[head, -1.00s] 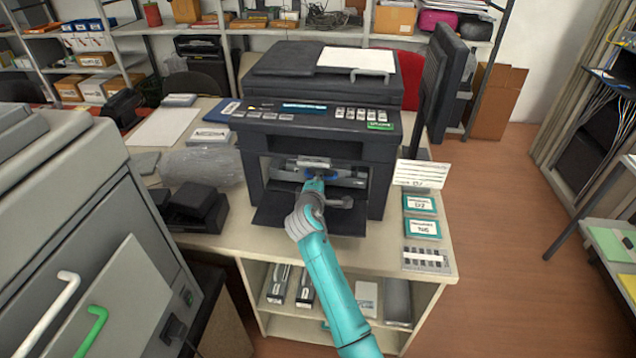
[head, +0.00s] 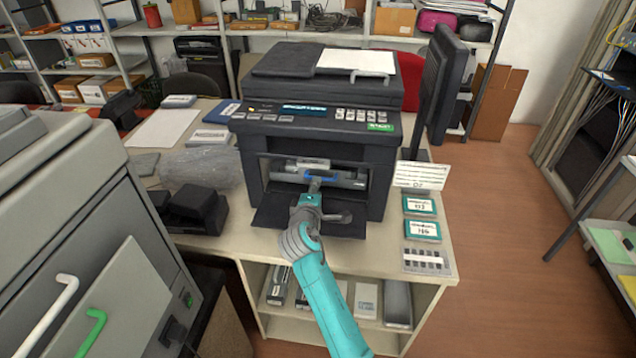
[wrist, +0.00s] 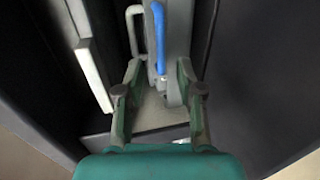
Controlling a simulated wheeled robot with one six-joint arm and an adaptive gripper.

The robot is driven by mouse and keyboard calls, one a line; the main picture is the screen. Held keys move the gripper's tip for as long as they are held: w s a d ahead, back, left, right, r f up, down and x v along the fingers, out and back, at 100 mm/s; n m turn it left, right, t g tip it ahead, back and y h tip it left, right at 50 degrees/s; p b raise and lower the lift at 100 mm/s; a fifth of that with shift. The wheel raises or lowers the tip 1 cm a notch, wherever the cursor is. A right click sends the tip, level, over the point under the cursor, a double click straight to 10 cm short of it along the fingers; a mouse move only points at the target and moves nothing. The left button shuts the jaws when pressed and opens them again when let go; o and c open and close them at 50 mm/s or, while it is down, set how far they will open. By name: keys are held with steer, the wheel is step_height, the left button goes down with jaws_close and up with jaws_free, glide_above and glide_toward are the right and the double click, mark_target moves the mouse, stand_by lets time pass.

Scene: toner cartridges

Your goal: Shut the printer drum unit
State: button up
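The black printer (head: 300,128) stands on the table with its front flap (head: 272,212) folded down. Inside the front opening sits the grey drum unit (head: 350,183) with a blue handle (head: 322,177). In the wrist view the blue handle (wrist: 159,35) is upright on a grey part, just beyond and between my fingertips. My gripper (head: 314,186) is at the opening, over the flap, in front of the drum unit. Its two fingers (wrist: 158,75) are apart, with nothing clearly held. How deep the drum unit sits is hard to tell.
White and teal boxes (head: 421,229) and a sign card (head: 420,175) lie right of the printer. A black device (head: 195,208) and clear plastic wrap (head: 200,166) lie left. A large grey machine (head: 70,210) stands at the near left.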

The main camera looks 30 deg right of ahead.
steer(key=shift+v, duration=2.8)
